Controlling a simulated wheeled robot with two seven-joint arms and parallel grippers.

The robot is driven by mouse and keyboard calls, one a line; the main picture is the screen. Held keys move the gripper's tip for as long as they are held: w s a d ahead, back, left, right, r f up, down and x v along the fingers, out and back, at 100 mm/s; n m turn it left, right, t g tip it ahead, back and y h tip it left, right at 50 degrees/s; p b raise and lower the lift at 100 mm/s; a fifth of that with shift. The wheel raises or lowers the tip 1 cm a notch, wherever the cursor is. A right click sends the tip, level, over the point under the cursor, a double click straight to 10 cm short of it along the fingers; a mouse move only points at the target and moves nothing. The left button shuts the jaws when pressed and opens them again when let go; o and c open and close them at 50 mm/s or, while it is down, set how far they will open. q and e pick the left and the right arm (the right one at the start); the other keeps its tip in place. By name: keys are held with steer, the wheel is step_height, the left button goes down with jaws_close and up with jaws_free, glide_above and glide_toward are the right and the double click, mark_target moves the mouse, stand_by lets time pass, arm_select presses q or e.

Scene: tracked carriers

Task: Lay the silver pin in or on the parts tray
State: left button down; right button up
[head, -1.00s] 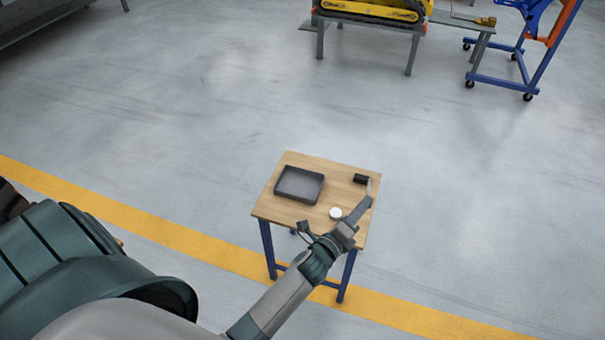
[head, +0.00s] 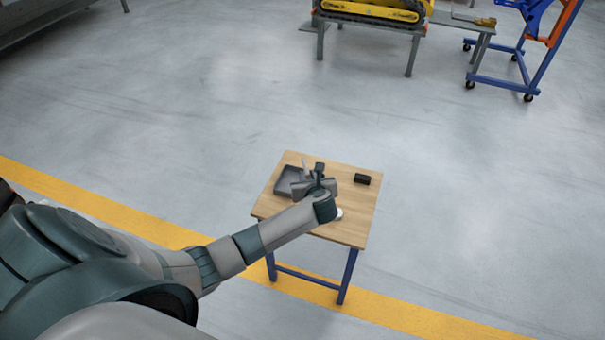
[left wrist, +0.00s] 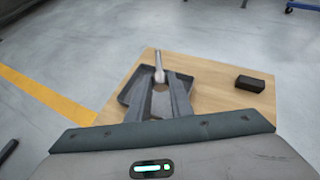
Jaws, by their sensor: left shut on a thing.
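The silver pin (left wrist: 159,68) stands out from between the fingertips of my left gripper (left wrist: 160,82) in the left wrist view. The gripper is shut on it. In the head view the left gripper (head: 306,179) is at the table's left half, and the pin shows as a small pale upright piece. The dark grey parts tray (head: 284,186) is partly hidden behind the gripper. In the left wrist view the tray (left wrist: 127,97) lies behind and below the fingers, and the pin overlaps its far part. I cannot tell the height of the pin above the tray. My right gripper is not in view.
A black block (head: 362,179) lies at the table's far right. A white round thing (head: 339,213) is partly hidden by my arm. The wooden table (head: 350,232) is bare at its front right. A yellow tracked machine (head: 375,12) stands well behind.

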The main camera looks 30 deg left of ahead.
arm_select(q)
steer(key=shift+a+r, duration=0.2)
steer(key=shift+a, duration=0.35)
steer(key=shift+a+r, duration=0.15)
steer(key=shift+a, duration=0.35)
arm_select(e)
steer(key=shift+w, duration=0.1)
